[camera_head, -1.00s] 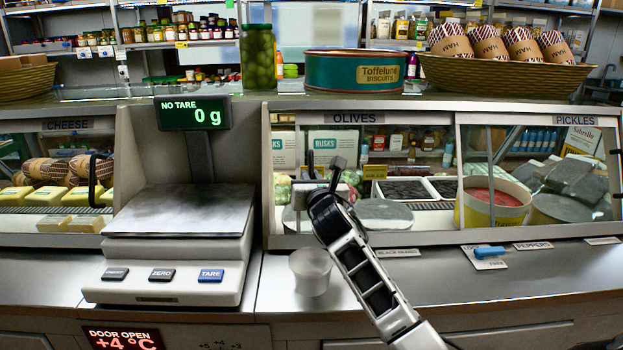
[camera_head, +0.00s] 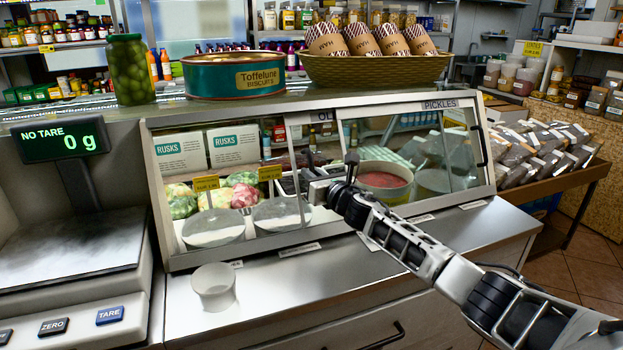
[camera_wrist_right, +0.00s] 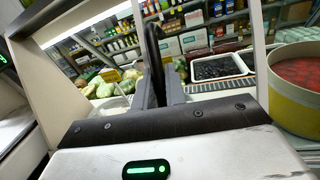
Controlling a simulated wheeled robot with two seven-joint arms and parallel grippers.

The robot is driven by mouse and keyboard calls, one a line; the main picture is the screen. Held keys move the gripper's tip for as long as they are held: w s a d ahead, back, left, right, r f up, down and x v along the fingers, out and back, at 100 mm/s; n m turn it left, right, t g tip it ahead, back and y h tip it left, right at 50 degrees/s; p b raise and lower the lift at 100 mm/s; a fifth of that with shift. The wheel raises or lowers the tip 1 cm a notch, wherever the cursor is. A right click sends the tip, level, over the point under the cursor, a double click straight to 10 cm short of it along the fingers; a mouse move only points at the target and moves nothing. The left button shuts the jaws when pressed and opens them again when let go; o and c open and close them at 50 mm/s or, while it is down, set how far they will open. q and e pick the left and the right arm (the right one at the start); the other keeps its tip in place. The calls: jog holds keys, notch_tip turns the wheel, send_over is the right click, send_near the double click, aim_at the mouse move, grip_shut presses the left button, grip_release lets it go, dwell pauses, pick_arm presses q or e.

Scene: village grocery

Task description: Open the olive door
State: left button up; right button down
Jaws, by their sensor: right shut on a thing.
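The olive door (camera_head: 291,140), a framed glass panel of the counter display case, stands slid to the right, partly behind the pickles door (camera_head: 340,135). Its label is partly covered, and the left part of the case is open. My right gripper (camera_head: 318,186) is at the olive door's black upright handle (camera_head: 311,138) and is shut on it. In the right wrist view the handle (camera_wrist_right: 155,55) rises between the fingers (camera_wrist_right: 158,95). My left gripper is not in view.
A small translucent cup (camera_head: 214,288) stands on the counter before the opening. A scale (camera_head: 75,240) is at left. A green jar (camera_head: 130,70), a biscuit tin (camera_head: 220,75) and a ham basket (camera_head: 375,70) sit on top of the case.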

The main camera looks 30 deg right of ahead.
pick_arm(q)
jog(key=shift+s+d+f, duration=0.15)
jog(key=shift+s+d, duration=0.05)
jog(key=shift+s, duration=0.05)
pick_arm(e)
jog(key=shift+s+d, duration=0.2)
jog(key=shift+d, duration=1.15)
jog(key=shift+s+d, duration=0.2)
jog(key=shift+d, duration=1.1)
jog(key=c, duration=1.5)
grip_release()
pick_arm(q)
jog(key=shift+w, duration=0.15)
pick_arm(e)
jog(key=shift+o, duration=0.2)
pick_arm(q)
jog(key=b, duration=0.2)
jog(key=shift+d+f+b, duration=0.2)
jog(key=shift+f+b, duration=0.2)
pick_arm(e)
jog(key=s, duration=1.6)
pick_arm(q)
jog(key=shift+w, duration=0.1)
pick_arm(e)
jog(key=shift+d, duration=0.1)
